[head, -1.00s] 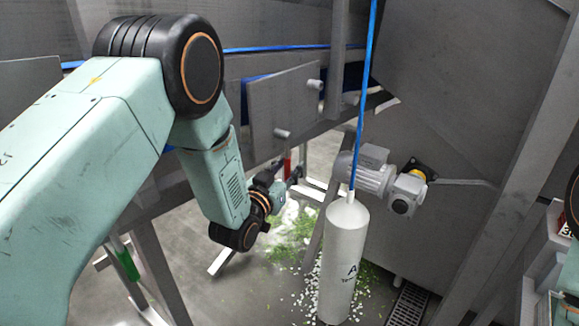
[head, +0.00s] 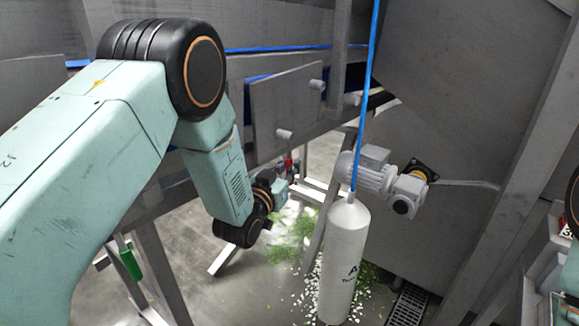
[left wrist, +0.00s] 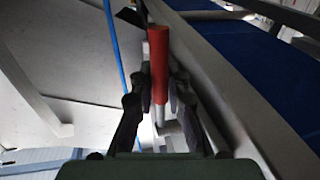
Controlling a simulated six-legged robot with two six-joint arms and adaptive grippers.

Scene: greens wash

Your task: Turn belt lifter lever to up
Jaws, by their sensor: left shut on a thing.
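The belt lifter lever has a red grip, which in the left wrist view (left wrist: 158,62) stands upright between the two dark fingers, above a short metal shaft. My left gripper (left wrist: 159,90) is shut on this red grip. In the head view the left gripper (head: 287,172) is small and far off, below the frame plate, with a bit of the red lever (head: 289,160) showing beside it. The lever's pivot is mostly hidden. My right gripper is not in view.
A white cylinder (head: 345,260) hangs on a blue hose right of my left arm. A grey motor (head: 375,175) sits behind it. White and green scraps (head: 290,240) lie on the floor. A blue belt (left wrist: 235,55) and steel rail (left wrist: 225,85) run close to the gripper.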

